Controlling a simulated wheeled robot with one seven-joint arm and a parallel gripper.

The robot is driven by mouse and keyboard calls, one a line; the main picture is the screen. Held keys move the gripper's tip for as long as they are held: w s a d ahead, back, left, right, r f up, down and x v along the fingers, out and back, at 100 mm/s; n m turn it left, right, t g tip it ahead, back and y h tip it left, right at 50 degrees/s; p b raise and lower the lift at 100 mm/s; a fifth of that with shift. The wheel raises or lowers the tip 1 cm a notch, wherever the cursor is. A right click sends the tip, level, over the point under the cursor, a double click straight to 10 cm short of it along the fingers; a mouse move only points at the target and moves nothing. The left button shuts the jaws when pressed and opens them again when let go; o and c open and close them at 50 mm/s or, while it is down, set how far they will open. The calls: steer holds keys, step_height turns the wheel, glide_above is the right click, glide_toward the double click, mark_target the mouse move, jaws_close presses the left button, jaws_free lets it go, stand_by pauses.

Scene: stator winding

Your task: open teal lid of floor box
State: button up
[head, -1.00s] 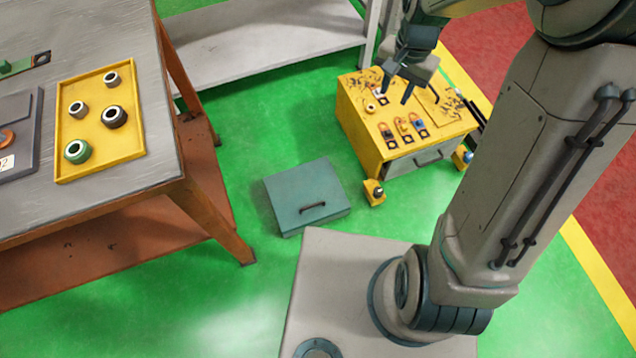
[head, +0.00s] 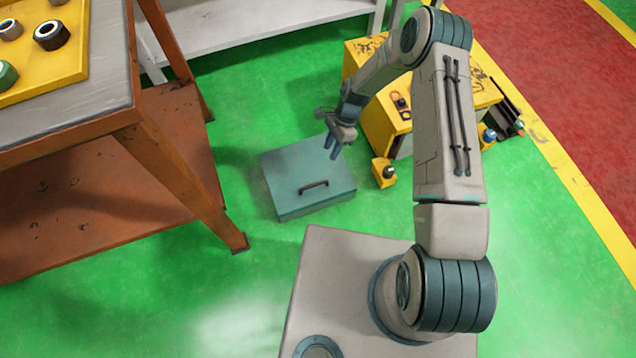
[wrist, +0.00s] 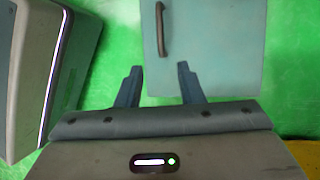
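The floor box with its teal lid (head: 290,170) stands on the green floor, and the lid lies shut. A dark bar handle (head: 313,187) is fixed on the lid near its front edge. My gripper (head: 333,147) hangs over the lid's right side, near its back right corner. In the wrist view, the lid (wrist: 220,50) fills the upper middle and the handle (wrist: 161,30) stands beyond the fingertips. My gripper (wrist: 160,80) shows two blue fingers spread apart with nothing between them. The fingers look clear of the handle.
A yellow cart (head: 375,125) stands right of the box, partly hidden by my arm. An orange-legged workbench (head: 130,100) with a yellow tray (head: 75,65) is at left. A grey shelf (head: 250,30) is behind.

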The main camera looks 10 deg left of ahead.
steer(key=b, duration=0.4)
glide_above(318, 179)
steer(key=s, duration=0.3)
steer(key=f, duration=1.3)
steer(key=shift+w+d+f, duration=0.15)
steer(key=shift+d+f, duration=0.1)
steer(key=shift+f, duration=0.15)
jaws_close()
